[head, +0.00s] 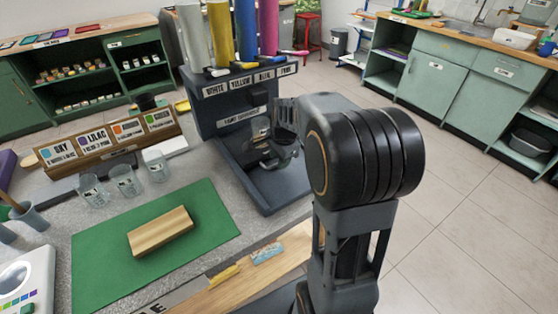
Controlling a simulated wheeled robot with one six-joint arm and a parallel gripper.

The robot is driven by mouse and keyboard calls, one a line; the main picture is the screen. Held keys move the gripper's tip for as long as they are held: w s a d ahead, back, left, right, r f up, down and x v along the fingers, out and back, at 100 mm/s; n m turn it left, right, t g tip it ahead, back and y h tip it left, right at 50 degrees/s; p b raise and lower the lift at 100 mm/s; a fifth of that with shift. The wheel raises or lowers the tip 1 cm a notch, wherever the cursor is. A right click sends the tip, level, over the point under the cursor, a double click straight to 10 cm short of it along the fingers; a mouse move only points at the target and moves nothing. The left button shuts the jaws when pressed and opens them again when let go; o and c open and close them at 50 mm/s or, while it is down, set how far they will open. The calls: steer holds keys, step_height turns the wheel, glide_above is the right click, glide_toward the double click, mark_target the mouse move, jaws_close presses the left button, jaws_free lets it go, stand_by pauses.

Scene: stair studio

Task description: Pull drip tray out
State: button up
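The paint dispenser (205,110) stands at the back of the grey worktop, with white, yellow, blue and pink tubes on top and a label under each. Its dark base (283,193) juts forward as a low tray-like platform; I cannot tell where a separate drip tray begins. My gripper (268,155) is inside the dispenser's bay, above this base. My own arm covers part of it, and dark parts and what looks like a clear vessel (290,140) overlap there. Whether its fingers are open, or touch anything, is unclear.
A green mat (95,250) with a wooden block (160,232) lies in front left. Several clear cups (125,182) stand behind it, near a wooden rack (110,140) with colour labels. A wooden board (235,284) lies at the front edge. Tiled floor (465,225) is open to the right.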

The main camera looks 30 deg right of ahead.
steer(key=shift+f, duration=0.4)
jaws_close()
stand_by(0.4)
